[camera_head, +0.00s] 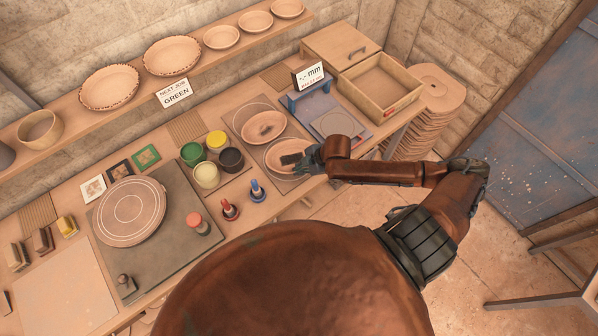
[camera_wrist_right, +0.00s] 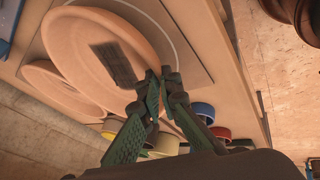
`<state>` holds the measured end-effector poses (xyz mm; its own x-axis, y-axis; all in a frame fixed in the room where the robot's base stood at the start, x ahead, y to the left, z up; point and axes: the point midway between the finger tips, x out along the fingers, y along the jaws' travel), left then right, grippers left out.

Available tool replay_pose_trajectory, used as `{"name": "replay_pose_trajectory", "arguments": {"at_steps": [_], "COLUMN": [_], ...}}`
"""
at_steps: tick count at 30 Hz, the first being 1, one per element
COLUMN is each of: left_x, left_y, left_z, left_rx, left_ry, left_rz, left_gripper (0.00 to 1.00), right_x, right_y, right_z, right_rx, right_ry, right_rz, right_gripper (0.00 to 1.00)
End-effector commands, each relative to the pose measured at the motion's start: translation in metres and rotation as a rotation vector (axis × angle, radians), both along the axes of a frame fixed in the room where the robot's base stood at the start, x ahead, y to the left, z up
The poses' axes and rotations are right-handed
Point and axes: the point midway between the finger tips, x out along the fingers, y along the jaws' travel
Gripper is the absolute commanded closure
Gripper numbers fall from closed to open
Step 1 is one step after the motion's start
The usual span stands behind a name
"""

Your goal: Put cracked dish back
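A shallow terracotta dish (camera_head: 288,146) with a dark patch inside lies on the right side of the bench. It fills the upper left of the wrist view (camera_wrist_right: 75,40), where the patch looks rectangular and hatched. I cannot make out a crack in either. My right gripper (camera_head: 309,159) is at the near dish's right rim. In the wrist view its fingertips (camera_wrist_right: 158,88) close together on that rim. My left gripper is not in view.
A shelf (camera_head: 130,85) holds several dishes and a "GREEN" card (camera_head: 177,93). Paint pots (camera_head: 206,174), two stamps (camera_head: 258,190) and a turntable (camera_head: 130,212) are left of the dishes. A blue gauge stand (camera_head: 306,101), an open wooden box (camera_head: 380,88) and a lidded one (camera_head: 338,45) are behind right.

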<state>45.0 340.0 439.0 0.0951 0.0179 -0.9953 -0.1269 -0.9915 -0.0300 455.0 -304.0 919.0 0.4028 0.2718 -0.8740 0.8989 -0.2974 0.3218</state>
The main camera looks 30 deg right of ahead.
Motion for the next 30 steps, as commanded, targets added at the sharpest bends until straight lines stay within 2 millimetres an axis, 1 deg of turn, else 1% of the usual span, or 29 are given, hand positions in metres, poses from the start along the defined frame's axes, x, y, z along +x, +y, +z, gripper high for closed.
{"name": "replay_pose_trajectory", "arguments": {"at_steps": [1, 4, 14, 15, 23, 30], "left_x": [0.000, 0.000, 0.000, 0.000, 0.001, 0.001], "left_y": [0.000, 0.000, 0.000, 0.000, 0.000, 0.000], "left_z": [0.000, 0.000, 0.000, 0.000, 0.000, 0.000], "left_rx": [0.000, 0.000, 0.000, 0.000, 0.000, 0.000], "left_ry": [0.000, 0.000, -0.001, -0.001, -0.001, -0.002], "left_rz": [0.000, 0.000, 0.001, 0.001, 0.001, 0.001], "left_gripper": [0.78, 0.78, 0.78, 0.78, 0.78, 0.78], "right_x": [0.000, 0.001, 0.001, 0.000, 0.000, 0.000], "right_y": [0.000, 0.000, 0.000, 0.000, 0.000, 0.000], "right_z": [-0.008, -0.020, -0.023, -0.024, -0.024, -0.023], "right_rx": [0.001, 0.000, -0.001, -0.001, -0.001, -0.001], "right_ry": [0.001, -0.002, -0.002, 0.000, 0.000, 0.000], "right_rz": [-0.003, -0.002, 0.000, 0.000, 0.000, 0.000], "right_gripper": [1.00, 1.00, 1.00, 0.96, 0.78, 0.78]}}
